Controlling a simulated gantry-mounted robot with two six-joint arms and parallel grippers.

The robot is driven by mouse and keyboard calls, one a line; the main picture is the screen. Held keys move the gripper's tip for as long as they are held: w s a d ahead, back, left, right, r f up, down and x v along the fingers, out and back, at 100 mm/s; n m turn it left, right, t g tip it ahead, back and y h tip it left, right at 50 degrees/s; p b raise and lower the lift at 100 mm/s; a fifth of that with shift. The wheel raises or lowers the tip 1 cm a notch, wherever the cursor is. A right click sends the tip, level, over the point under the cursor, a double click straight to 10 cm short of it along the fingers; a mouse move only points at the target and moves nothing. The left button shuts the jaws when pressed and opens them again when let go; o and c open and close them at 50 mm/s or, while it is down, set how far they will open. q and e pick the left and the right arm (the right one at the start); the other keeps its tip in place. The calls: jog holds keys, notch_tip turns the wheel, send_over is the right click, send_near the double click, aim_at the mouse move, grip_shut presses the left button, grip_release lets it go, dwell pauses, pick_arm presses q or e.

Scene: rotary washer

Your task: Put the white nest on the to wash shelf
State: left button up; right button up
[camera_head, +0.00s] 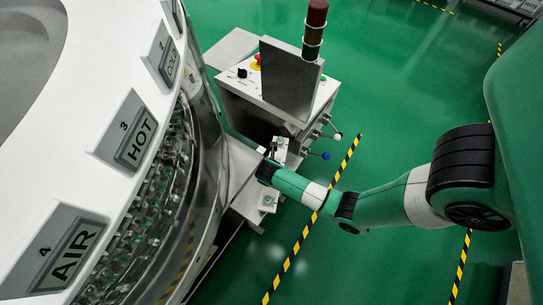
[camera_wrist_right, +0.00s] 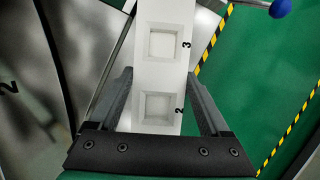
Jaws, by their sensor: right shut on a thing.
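The white nest (camera_wrist_right: 168,76) is a long pale block with square pockets, and the numbers 2 and 3 show beside two of them in the right wrist view. My right gripper (camera_wrist_right: 161,75) is shut on its long sides, one finger on each side. The near end is hidden behind the gripper body, and the far end runs out of the top of the picture. In the head view my right gripper (camera_head: 264,172) is beside the washer, with a small pale pocketed end (camera_head: 268,200) showing below it. My left gripper is not in view. No shelf marked to wash can be read.
The large round washer (camera_head: 110,110) fills the left, with panels reading AIR and HOT. A control cabinet (camera_head: 262,90) with a signal tower (camera_head: 314,25) and levers stands beyond my right gripper. Green floor with yellow-black tape (camera_head: 310,220) lies open to the right.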

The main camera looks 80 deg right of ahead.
jog(key=shift+w+d+f, duration=0.3)
jog(key=shift+w+f, duration=0.1)
jog(key=shift+f, duration=0.1)
jog(key=f+b, duration=0.3)
jog(key=shift+w+d+f, duration=0.15)
jog(key=shift+w+f, duration=0.1)
jog(key=shift+f, duration=0.1)
jog(key=shift+s, duration=0.1)
jog(key=o, duration=1.4)
jog(key=shift+f, duration=0.1)
